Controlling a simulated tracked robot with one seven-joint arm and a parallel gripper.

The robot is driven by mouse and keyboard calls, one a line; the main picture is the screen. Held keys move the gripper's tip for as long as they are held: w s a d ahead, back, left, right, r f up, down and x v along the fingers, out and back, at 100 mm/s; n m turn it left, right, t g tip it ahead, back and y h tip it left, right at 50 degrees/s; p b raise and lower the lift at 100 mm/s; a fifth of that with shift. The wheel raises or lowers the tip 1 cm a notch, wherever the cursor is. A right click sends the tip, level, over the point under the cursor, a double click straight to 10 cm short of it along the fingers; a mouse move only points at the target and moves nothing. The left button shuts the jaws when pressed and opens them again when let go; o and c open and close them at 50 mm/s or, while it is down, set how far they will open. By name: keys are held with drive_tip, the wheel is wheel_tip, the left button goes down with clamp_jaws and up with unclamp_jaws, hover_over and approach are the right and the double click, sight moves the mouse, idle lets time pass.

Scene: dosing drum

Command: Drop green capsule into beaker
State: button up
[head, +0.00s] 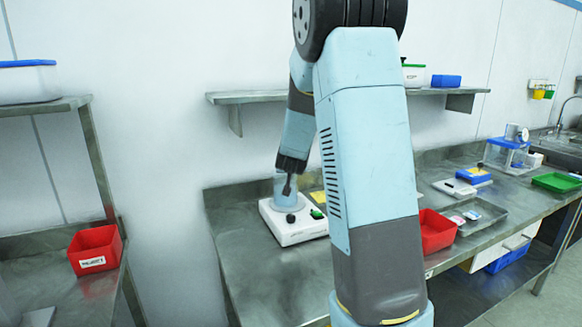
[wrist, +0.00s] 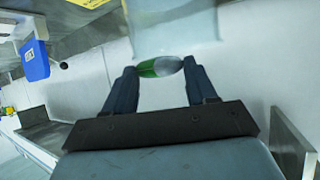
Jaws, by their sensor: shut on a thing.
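My gripper (wrist: 160,72) is shut on the green capsule (wrist: 148,69), which has a green half and a pale grey half and lies crosswise between the fingertips. In the wrist view a clear beaker (wrist: 172,28) is just beyond the capsule, at the top. In the head view the beaker (head: 293,197) stands upright on a white stirrer plate (head: 295,234). My gripper (head: 287,187) points down at the beaker there. The capsule cannot be made out in the head view, and I cannot tell whether the fingertips are over the beaker's opening or in front of it.
The plate stands on a steel bench (head: 250,268). A red bin (head: 437,231) and a steel tray (head: 478,214) lie to the right, partly behind my arm. Another red bin (head: 95,250) is on the left bench. A wall shelf (head: 262,97) runs above.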

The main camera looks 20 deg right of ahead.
drive_tip(key=o, duration=1.1)
drive_tip(key=v, duration=1.3)
drive_tip(key=shift+s, duration=0.35)
drive_tip(key=shift+a+r, duration=0.15)
